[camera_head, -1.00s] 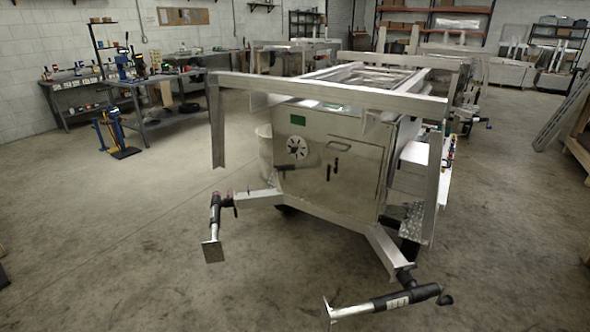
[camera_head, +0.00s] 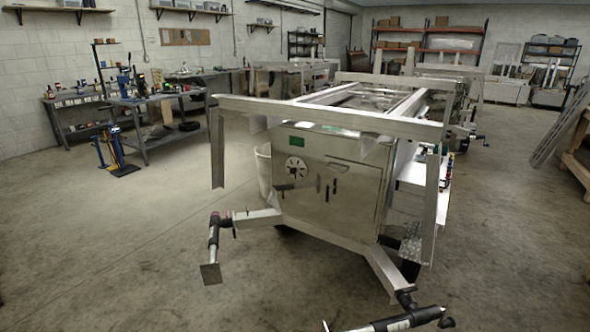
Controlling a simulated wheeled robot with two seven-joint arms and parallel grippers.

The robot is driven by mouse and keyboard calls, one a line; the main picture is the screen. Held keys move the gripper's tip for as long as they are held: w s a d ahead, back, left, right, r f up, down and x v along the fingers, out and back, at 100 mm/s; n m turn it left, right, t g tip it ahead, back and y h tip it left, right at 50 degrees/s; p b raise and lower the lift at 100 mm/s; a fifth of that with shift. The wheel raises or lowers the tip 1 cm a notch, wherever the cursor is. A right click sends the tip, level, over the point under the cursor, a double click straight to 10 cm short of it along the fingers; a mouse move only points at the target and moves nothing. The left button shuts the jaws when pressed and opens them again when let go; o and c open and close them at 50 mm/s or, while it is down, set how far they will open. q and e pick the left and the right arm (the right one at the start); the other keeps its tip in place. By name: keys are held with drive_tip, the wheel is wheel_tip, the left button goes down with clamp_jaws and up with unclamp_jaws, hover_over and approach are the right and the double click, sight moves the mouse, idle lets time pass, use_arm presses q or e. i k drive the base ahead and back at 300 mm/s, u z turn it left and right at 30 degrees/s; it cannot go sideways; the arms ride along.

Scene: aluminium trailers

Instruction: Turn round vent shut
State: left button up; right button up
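The round vent (camera_head: 295,167) is a pale disc with dark slots, set in the left part of the trailer's metal front panel (camera_head: 318,215). It faces me, below a small green label. The dark slots suggest openings, but at this size I cannot tell how far open it is. Neither of my grippers shows in the view, and nothing touches the vent.
A trailer frame post (camera_head: 217,150) stands left of the panel under a long crossbar (camera_head: 325,117). A left jack (camera_head: 213,245) and a lower right jack (camera_head: 400,319) stick out towards me.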

sight(296, 168)
drive_tip(key=u, duration=0.15)
drive_tip(key=i, duration=1.4)
drive_tip(key=z, duration=0.85)
drive_tip(key=i, duration=0.6)
drive_tip(key=z, duration=0.4)
